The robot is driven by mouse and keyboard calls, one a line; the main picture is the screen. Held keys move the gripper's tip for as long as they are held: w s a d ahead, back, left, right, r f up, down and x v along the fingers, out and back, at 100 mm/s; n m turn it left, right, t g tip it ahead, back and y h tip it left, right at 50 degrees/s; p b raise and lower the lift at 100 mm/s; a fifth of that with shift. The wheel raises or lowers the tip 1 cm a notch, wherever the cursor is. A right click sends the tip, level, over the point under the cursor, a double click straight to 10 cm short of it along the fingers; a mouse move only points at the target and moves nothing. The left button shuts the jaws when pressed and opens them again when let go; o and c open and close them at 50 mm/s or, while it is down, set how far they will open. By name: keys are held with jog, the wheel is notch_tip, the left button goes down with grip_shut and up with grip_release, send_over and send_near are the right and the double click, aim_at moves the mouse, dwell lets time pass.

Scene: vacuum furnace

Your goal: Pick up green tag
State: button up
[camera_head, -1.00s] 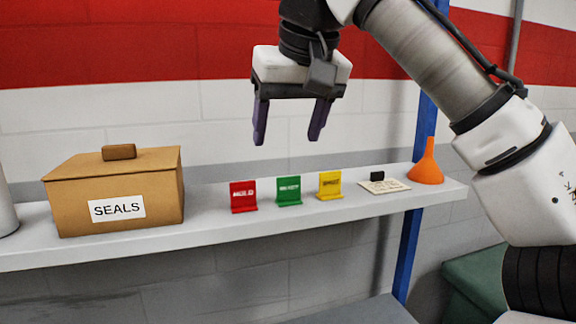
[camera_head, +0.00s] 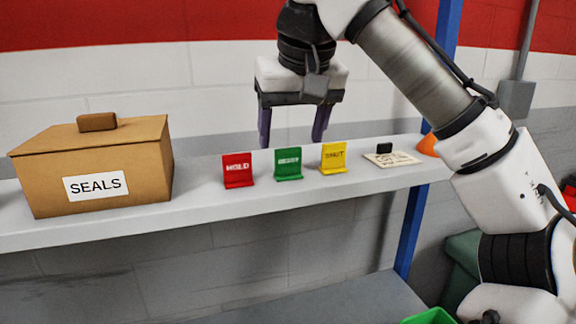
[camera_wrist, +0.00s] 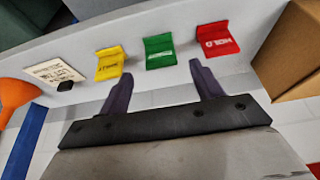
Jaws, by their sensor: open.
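The green tag (camera_head: 288,164) stands upright on the grey shelf (camera_head: 200,211), between a red tag (camera_head: 237,170) and a yellow tag (camera_head: 333,157). My gripper (camera_head: 292,140) is open and empty. In the head view its fingers hang just behind and above the row of tags, one finger on each side of the green tag. The wrist view shows the green tag (camera_wrist: 160,52) ahead of the gap between my open fingertips (camera_wrist: 157,66), with the yellow tag (camera_wrist: 109,63) near one fingertip and the red tag (camera_wrist: 214,38) near the other. No contact with the green tag shows.
A brown box marked SEALS (camera_head: 95,170) stands on the shelf at left. A paper card with a small black block (camera_head: 384,148) lies right of the yellow tag. An orange funnel (camera_head: 428,145) is partly hidden by my arm. A blue post (camera_head: 412,230) supports the shelf.

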aim_at(289, 151)
jog(key=shift+s+p+x, duration=0.2)
jog(key=shift+p+x, duration=0.45)
jog(key=shift+x, duration=1.9)
jog(key=c, duration=1)
